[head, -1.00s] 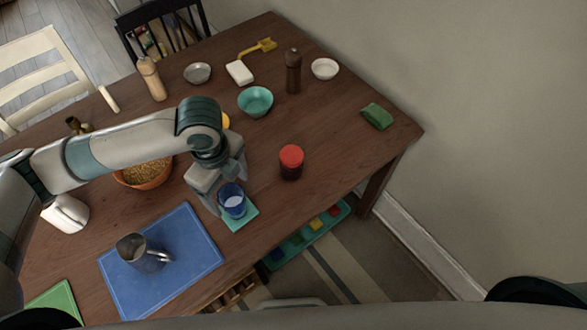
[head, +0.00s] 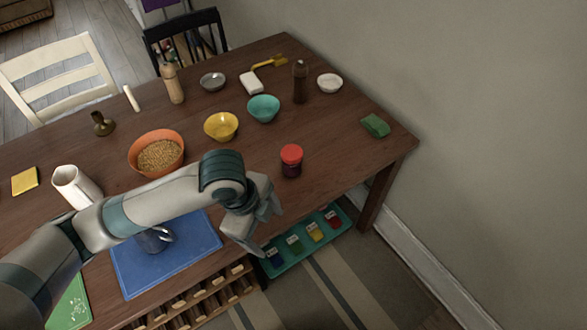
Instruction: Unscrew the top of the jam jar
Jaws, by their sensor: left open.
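The jam jar (head: 291,168) is a dark red jar standing upright on the brown wooden table, with its red lid (head: 291,153) on top. It is near the table's front right edge. My left gripper (head: 268,232) is open and empty. It hangs at the table's front edge, nearer to me than the jar and a little left of it, clear of it. My right gripper is not in view.
An orange bowl of grain (head: 157,153), a yellow bowl (head: 221,127) and a teal bowl (head: 263,108) stand behind my arm. The table right of the jar is clear.

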